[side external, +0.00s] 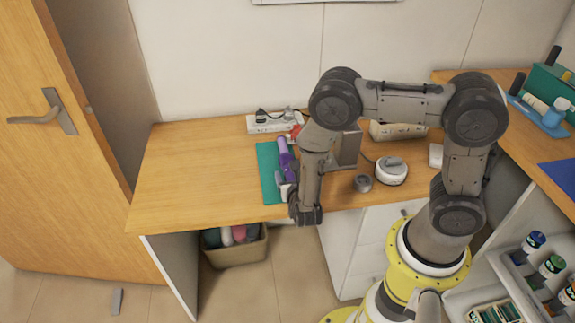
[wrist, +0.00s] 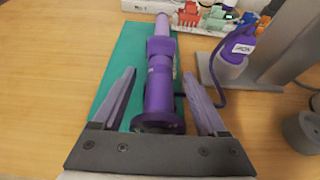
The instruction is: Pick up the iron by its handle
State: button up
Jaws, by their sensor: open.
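The purple iron (wrist: 160,90) lies lengthwise on a teal mat (wrist: 115,85), its thick handle end nearest me and its thin end pointing away. My gripper (wrist: 160,75) is open, with one finger on each side of the iron's handle and a visible gap on both sides. I cannot tell how far the fingers are above the mat. In the side external view, part of the iron (side external: 284,150) shows on the mat (side external: 265,170), while my arm hides its near end. My gripper (side external: 305,214) is at the desk's front edge there.
A purple plug labelled "IRON" (wrist: 242,45) and a cord lie right of the iron, beside a grey stand (wrist: 265,85). A white power strip (side external: 265,123) is behind. A white round device (side external: 391,172) stands right. The desk's left side (side external: 195,170) is clear.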

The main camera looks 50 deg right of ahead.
jog(key=shift+w+d+f, duration=0.15)
jog(key=shift+w+d, duration=0.1)
jog(key=shift+c, duration=0.2)
grip_shut()
dwell(0.3)
